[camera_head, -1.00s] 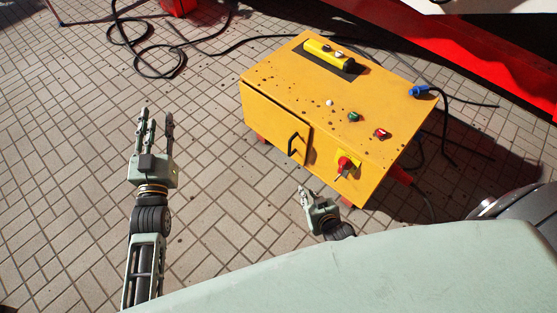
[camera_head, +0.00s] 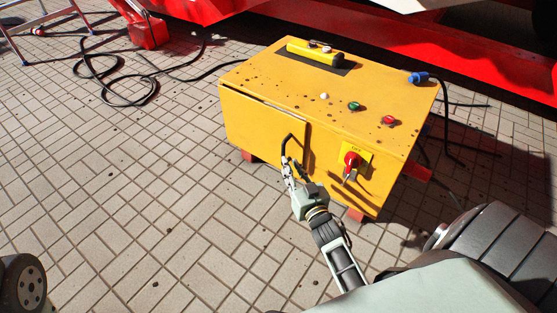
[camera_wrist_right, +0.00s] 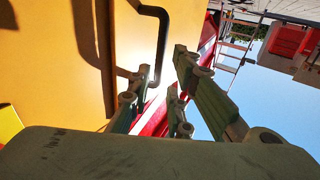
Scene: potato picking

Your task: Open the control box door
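The yellow control box (camera_head: 385,95) stands on the tiled floor in the head view. A black bent handle (camera_head: 287,142) sits near the door's right edge. My right gripper (camera_head: 288,170) is at the handle's lower part. In the right wrist view the fingers (camera_wrist_right: 165,85) are spread apart, and the handle (camera_wrist_right: 162,40) reaches down toward the gap between them. Whether they touch it is unclear. My left gripper is out of view.
A red rotary switch (camera_head: 351,160) is right of the handle, close to my right gripper. The box top carries buttons and a yellow pendant (camera_head: 315,53). Black cable (camera_head: 130,95) lies on the floor behind left.

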